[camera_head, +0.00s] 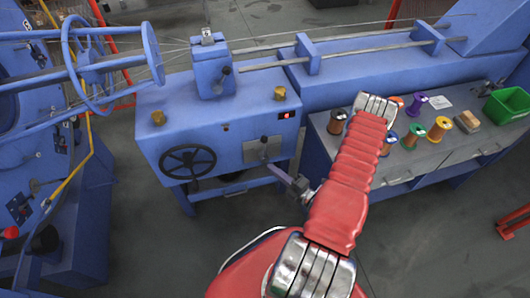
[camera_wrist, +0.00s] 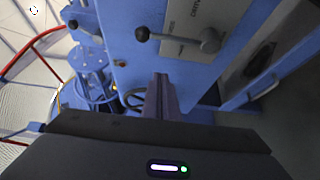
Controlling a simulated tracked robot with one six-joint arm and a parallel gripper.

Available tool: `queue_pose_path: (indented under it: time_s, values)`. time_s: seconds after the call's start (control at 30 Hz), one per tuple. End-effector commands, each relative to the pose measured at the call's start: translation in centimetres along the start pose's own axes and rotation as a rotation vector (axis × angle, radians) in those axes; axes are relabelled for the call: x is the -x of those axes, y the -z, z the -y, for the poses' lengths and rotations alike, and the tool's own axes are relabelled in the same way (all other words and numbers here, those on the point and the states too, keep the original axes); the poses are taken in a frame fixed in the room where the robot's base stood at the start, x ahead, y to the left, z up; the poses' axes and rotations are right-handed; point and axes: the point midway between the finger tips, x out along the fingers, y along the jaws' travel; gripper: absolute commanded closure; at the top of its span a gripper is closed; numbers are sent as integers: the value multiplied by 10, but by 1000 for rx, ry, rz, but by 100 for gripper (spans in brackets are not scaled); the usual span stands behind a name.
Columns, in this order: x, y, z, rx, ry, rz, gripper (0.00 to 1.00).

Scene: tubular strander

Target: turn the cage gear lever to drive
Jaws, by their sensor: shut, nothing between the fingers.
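The cage gear lever appears to be the grey lever in the wrist view, with a black ball knob (camera_wrist: 142,33) and a round metal hub (camera_wrist: 210,40). It is mounted on a light plate (camera_wrist: 180,45) with lettering too small to read surely. In the head view the lever plate (camera_head: 250,151) is on the blue cabinet's front, right of the handwheel. My gripper (camera_head: 272,169) is just below and in front of this plate. In the wrist view my gripper (camera_wrist: 161,76) is shut and empty, with its tips apart from the lever in the picture.
A bench (camera_head: 420,165) at right holds several coloured spools and a green bin (camera_head: 506,105). A large blue wheel frame (camera_head: 110,65) stands at left. Grey floor is open in front.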

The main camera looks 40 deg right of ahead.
Motion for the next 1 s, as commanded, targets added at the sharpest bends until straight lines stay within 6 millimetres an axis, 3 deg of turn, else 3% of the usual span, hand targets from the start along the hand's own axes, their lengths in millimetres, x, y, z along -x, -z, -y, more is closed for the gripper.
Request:
queue_pose_path:
  time_s: [0.37, 1.0]
  values:
    - [-10, 0, 0, 2, 0, -2, 100]
    - [-75, 1, 0, 4, 0, -3, 100]
